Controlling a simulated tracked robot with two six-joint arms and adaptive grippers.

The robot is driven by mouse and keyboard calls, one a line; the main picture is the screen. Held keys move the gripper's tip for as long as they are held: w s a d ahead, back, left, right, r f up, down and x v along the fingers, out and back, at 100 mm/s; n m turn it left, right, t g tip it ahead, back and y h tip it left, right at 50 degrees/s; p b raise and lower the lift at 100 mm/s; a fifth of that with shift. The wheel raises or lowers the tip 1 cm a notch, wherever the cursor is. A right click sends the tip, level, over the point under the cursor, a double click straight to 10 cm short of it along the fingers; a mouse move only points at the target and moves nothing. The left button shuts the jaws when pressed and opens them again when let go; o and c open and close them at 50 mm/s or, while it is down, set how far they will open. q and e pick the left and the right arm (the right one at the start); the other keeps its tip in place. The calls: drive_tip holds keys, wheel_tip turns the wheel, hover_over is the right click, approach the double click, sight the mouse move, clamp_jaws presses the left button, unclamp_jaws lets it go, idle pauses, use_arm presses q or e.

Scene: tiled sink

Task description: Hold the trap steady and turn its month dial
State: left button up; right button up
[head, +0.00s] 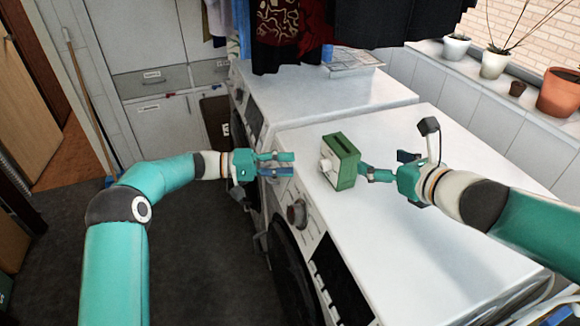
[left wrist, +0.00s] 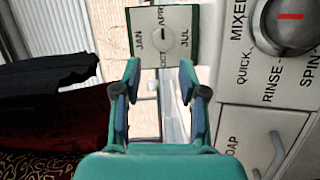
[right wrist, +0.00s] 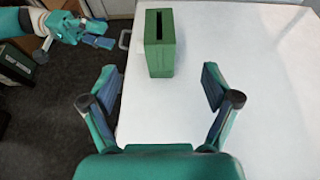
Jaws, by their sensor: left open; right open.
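The trap (head: 342,158) is a green box with a slot in its top, standing upright on the white washing machine near its front edge. Its pale front carries the month dial (left wrist: 163,36), marked JAN, APR, JUL and OCT in the left wrist view. My left gripper (head: 292,161) is open and empty, facing the dial from the left, apart from it. My right gripper (head: 366,171) is open and empty, behind the trap on its right. The right wrist view shows the trap (right wrist: 160,55) ahead of the open fingers, not between them.
The washing machine top (head: 440,220) is mostly clear. Its control knob (head: 296,214) is on the front panel below my left gripper. Dark clothes (head: 350,20) hang above the machine behind. Flower pots (head: 494,64) stand on the right-hand ledge.

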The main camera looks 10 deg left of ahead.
use_arm(q)
drive_tip(key=shift+a+f+m+g, duration=0.3)
drive_tip(key=shift+a+m, duration=0.1)
drive_tip(key=shift+a, duration=0.35)
use_arm(e)
approach(341, 145)
drive_tip(key=x, duration=0.9)
drive_tip(key=shift+a, duration=0.25)
